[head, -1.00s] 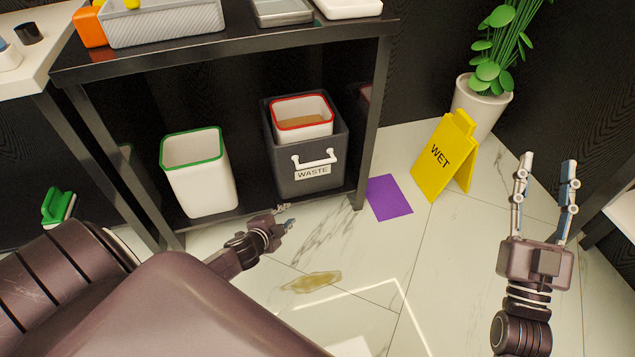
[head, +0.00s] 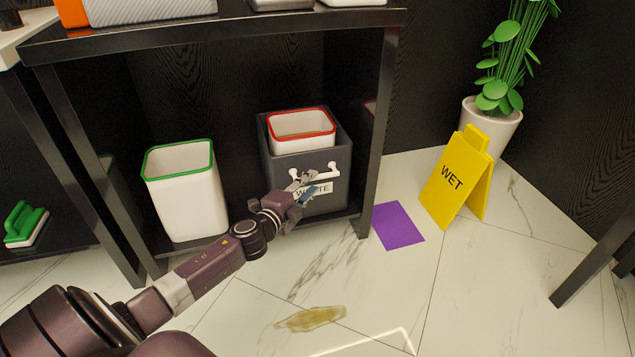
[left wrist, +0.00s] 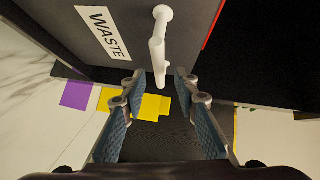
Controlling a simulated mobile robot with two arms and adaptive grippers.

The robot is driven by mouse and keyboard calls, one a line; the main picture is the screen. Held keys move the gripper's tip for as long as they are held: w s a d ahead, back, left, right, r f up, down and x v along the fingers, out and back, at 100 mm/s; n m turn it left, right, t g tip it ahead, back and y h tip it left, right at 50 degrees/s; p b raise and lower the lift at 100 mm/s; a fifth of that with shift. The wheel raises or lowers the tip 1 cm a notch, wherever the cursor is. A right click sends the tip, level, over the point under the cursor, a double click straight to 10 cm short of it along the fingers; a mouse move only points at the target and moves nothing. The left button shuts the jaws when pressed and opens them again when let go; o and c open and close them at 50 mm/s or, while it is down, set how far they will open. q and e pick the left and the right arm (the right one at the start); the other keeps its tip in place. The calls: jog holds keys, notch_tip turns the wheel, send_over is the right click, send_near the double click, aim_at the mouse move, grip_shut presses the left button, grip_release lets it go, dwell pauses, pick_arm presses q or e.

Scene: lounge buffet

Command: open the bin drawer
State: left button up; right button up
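The dark grey bin drawer (head: 277,172) sits in the lower shelf bay, with a white bar handle (head: 325,174) and a WASTE label on its front. A red-rimmed white bin (head: 302,131) stands inside it. My left gripper (head: 308,186) is at the drawer front and covers part of the handle and label. In the left wrist view, the left gripper (left wrist: 157,82) is open, its fingers on either side of the white handle (left wrist: 158,50); gaps show on both sides and I see no grip. My right gripper is out of view.
A green-rimmed white bin (head: 184,192) stands left of the drawer. A purple sheet (head: 398,225) and a yellow WET sign (head: 457,180) are on the floor at the right. A brownish spill (head: 311,319) lies on the floor in front.

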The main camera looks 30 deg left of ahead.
aim_at(316, 179)
pick_arm(q)
jog(key=shift+w+a+f+b, duration=0.1)
jog(key=shift+w+b, duration=0.15)
jog(key=shift+w, duration=0.5)
jog(key=shift+w+f+b, duration=0.15)
jog(key=shift+w+b, duration=0.1)
jog(key=shift+w, duration=0.55)
jog(key=shift+w+a+f+b, duration=0.1)
jog(key=shift+w+b, duration=0.15)
jog(key=shift+w, duration=0.5)
grip_shut()
